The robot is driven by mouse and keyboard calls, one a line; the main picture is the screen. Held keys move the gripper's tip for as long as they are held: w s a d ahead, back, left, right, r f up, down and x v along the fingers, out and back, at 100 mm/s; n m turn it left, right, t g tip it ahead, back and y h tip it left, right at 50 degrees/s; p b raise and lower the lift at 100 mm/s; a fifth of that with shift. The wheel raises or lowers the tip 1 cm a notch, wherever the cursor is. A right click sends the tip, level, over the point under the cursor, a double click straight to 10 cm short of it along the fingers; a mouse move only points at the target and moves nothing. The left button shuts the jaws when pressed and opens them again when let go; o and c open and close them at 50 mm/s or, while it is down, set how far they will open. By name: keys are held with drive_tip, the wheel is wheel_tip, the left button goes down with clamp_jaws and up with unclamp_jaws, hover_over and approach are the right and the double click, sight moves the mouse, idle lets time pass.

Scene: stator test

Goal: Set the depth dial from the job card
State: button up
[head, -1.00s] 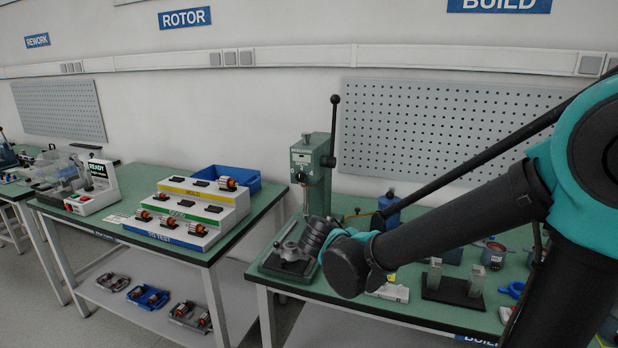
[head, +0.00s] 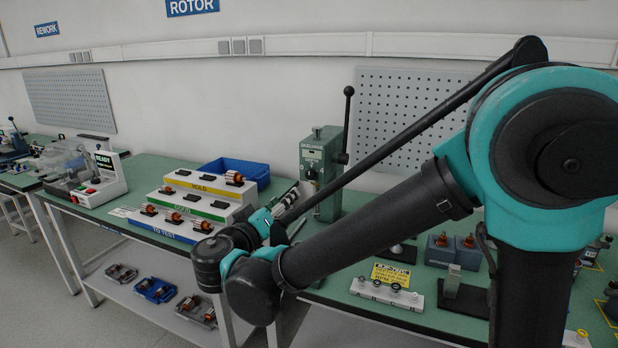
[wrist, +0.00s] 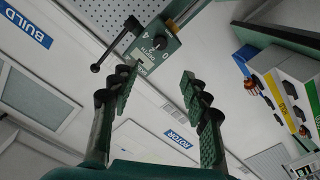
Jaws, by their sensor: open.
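The green press (head: 320,165) stands on the right-hand bench, with a black-knobbed lever on its right. In the wrist view the press head (wrist: 152,47) shows a face marked 4 and 0 with a small dark dial knob (wrist: 160,43); its setting is too small to read. My gripper (wrist: 162,72) is open and empty, its fingers on either side of the view below the dial face, apparently apart from it.
A stepped rotor rack (head: 195,205) and blue bin (head: 236,170) are on the middle bench. A pegboard (head: 410,110) is on the wall behind.

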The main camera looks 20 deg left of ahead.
sight(309, 175)
drive_tip(key=w, duration=0.5)
drive_tip(key=w+d, duration=0.1)
drive_tip(key=w, duration=0.9)
drive_tip(key=shift+w+d, duration=0.15)
drive_tip(key=shift+w, duration=0.15)
clamp_jaws()
